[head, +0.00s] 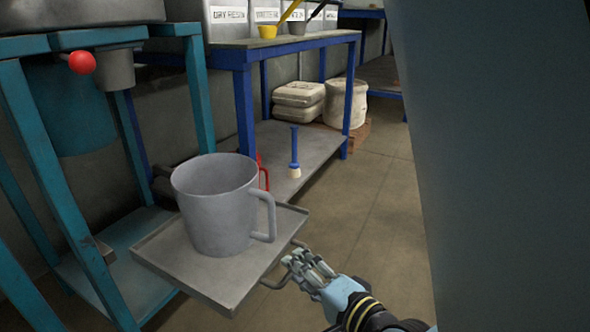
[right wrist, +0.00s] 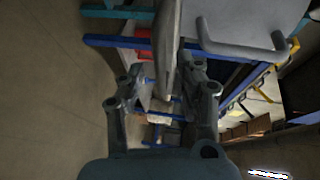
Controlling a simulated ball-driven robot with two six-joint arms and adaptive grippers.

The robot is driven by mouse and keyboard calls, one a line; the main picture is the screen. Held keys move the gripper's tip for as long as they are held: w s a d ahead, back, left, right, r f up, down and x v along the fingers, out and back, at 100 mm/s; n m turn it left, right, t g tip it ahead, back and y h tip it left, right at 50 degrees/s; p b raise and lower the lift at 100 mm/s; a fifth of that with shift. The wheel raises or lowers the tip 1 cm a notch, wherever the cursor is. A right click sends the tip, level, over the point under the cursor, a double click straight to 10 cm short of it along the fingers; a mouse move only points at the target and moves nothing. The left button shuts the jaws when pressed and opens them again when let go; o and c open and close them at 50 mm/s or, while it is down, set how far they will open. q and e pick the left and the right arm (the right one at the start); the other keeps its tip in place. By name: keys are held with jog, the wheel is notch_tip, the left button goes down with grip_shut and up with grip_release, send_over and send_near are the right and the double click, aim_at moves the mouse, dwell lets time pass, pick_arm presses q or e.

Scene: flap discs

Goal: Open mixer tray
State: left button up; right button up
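The mixer tray (head: 172,262) is a flat grey metal tray pulled out in front of the teal frame. It has a thin bar handle (head: 272,284) on its right side. A large grey mug-like container (head: 215,212) stands upright on it. My right gripper (head: 299,262) is at the handle. In the right wrist view, my right gripper (right wrist: 165,88) has its fingers apart, with a grey metal edge (right wrist: 168,45) between them; I cannot tell whether they touch it. The container also shows there (right wrist: 240,30). My left gripper is not in view.
A teal frame (head: 48,165) with a red knob (head: 82,62) stands at the left. A blue bench (head: 241,85) behind carries labelled bins and scoops. A large grey panel (head: 500,160) blocks the right; floor between is clear.

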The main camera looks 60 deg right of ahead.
jog(key=v, duration=1)
